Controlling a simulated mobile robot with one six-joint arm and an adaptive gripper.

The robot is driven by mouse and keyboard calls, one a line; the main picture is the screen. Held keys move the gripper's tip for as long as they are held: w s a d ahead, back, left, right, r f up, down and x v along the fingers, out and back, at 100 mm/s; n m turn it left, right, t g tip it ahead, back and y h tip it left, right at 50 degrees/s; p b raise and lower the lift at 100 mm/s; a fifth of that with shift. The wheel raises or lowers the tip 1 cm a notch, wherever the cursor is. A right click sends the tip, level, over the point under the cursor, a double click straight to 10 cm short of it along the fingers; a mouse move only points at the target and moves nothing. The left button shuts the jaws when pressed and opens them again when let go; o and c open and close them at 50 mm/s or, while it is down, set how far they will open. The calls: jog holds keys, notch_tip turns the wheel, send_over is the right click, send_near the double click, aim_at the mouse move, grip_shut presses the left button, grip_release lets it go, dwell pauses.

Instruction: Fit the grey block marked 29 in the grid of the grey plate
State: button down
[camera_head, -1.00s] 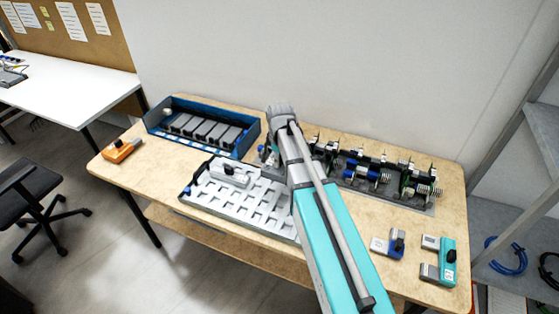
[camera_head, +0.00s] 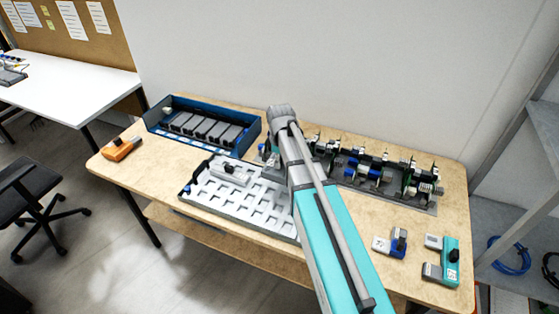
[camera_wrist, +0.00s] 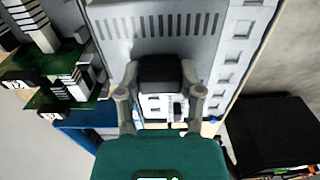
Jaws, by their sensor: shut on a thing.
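The grey plate (camera_head: 238,207) lies at the front middle of the table, with rows of square openings. A row of its openings (camera_wrist: 236,55) seems to run down the right in the wrist view. My gripper (camera_wrist: 160,98) has its two fingers on either side of a small block (camera_wrist: 160,72) with a dark top and a pale, marked face. It is shut on this block. I cannot read the number on it. In the head view my arm hides most of the gripper and the block, so their height above the plate is unclear.
A pale block with a black knob (camera_head: 231,170) sits on the plate's far left part. A blue tray (camera_head: 158,133) with several dark grey blocks stands behind. Green-board assemblies (camera_head: 375,172) stand back right. An orange device (camera_head: 122,149) and a teal device (camera_head: 449,262) lie on the table.

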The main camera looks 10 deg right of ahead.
aim_at(281, 171)
jog(key=shift+f+b, duration=3.85)
jog(key=shift+f, duration=0.15)
jog(key=shift+s+f, duration=0.1)
jog(key=shift+f, duration=0.2)
jog(key=shift+c, duration=0.8)
grip_release()
jog(key=shift+o, duration=0.2)
jog(key=shift+r+p, duration=1.55)
jog(key=shift+r, duration=0.3)
dwell(0.5)
